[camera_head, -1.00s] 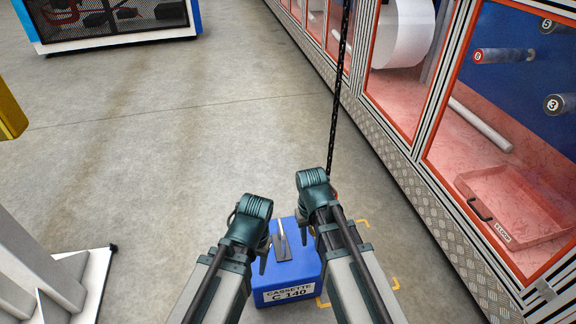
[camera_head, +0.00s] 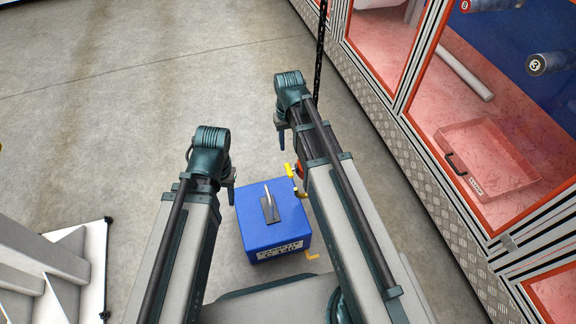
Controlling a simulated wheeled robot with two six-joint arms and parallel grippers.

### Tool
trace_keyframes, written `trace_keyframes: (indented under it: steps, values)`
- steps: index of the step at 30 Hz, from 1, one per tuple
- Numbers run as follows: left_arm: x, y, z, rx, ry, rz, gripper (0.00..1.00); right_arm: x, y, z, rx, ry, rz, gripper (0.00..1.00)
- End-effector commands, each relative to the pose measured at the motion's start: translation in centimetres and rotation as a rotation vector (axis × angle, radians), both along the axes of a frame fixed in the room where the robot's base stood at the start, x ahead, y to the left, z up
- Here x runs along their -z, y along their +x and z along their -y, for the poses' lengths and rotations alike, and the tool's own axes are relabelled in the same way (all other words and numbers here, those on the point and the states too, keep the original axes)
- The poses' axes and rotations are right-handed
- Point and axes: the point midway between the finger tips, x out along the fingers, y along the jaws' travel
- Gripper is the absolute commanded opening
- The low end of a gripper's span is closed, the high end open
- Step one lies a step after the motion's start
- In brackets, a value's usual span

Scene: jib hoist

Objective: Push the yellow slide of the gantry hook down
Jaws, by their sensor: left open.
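The black hoist chain (camera_head: 320,50) hangs down and passes behind my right arm. Below it, an orange and yellow hook part (camera_head: 299,172) shows at the left edge of my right forearm; most of it is hidden. A yellow piece (camera_head: 290,170) sticks out to its left, seemingly the slide. My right gripper (camera_head: 281,130) is left of the chain, above the hook in the picture; its fingers are mostly hidden. My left gripper (camera_head: 230,180) points down, open, left of the hook and apart from it.
A blue cassette box (camera_head: 262,235) with a grey handle stands on the floor below, near a yellow floor mark (camera_head: 312,255). A framed cabinet with a red tray (camera_head: 490,150) runs along the right. A white stand (camera_head: 75,260) is at the lower left. The floor at upper left is clear.

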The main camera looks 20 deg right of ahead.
Motion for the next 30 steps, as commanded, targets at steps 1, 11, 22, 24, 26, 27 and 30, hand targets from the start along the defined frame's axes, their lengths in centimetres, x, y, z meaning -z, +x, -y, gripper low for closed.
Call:
trace_keyframes:
  steps: [1, 11, 22, 24, 26, 27, 30]
  values:
    - [0.7, 0.0, 0.0, 0.0, 0.001, 0.0, 0.5, 0.7, 0.0, 0.0, 0.0, 0.0, 0.0, 0.38]
    - [4.8, 0.1, -0.1, 0.002, 0.006, 0.003, 0.5, 4.9, 0.0, 0.0, 0.0, 0.0, 0.0, 0.38]
    - [9.9, 0.1, -0.2, 0.009, 0.007, 0.005, 0.5, 10.0, 0.0, 0.0, 0.0, 0.0, 0.0, 0.38]
    - [10.9, 0.1, -0.1, 0.011, 0.006, 0.004, 0.5, 10.9, 0.0, 0.0, 0.0, 0.0, 0.0, 0.38]
    - [11.7, 0.1, -0.1, 0.013, 0.005, 0.005, 0.5, 11.7, 0.0, 0.0, 0.0, 0.0, 0.0, 0.38]
    - [12.1, 0.1, -0.1, 0.014, 0.004, 0.004, 0.5, 12.1, 0.0, 0.0, 0.0, 0.0, 0.0, 0.38]
    - [12.9, 0.1, -0.1, 0.016, 0.003, 0.005, 0.5, 12.9, 0.0, 0.0, 0.0, 0.0, 0.0, 0.38]
